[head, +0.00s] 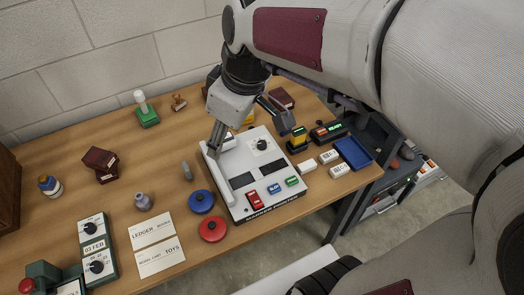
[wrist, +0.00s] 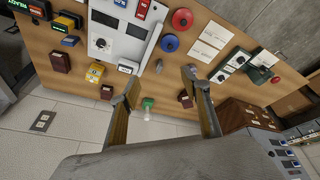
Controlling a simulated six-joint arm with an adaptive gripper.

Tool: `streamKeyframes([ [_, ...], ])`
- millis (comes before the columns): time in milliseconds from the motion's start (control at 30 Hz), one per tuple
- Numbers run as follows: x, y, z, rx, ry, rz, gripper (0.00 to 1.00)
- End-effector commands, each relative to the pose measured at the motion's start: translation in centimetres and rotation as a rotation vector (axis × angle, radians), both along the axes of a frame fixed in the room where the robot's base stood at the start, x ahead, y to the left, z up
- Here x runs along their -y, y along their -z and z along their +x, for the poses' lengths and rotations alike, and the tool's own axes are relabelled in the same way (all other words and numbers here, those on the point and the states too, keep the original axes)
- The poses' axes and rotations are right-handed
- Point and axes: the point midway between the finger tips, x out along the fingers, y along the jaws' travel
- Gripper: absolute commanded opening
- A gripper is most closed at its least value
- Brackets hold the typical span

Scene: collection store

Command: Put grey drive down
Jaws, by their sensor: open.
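A small grey piece that looks like the grey drive (head: 187,171) is on the wooden table, left of the white console. It also shows in the wrist view (wrist: 159,66), beyond the fingertips and apart from them. I cannot tell whether it lies flat or stands. My gripper (head: 250,132) is above the back part of the white console (head: 238,207), its fingers spread wide. In the wrist view my gripper (wrist: 161,88) is open with nothing held between its fingers.
Red (head: 212,229) and blue (head: 201,201) round knobs stand left of the console. Paper labels (head: 152,230) and a dial box (head: 96,246) lie further left. A green stamp (head: 147,115) is at the back. A blue tray (head: 354,153) is at the right edge. Bare wood surrounds the grey piece.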

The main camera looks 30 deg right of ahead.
Motion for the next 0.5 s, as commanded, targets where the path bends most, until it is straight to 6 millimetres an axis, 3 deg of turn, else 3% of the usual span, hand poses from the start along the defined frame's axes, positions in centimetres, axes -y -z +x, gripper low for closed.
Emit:
streamKeyframes([
  [500, 1.9, -1.6, -7.8, 0.087, 0.366, 0.039, 0.47],
])
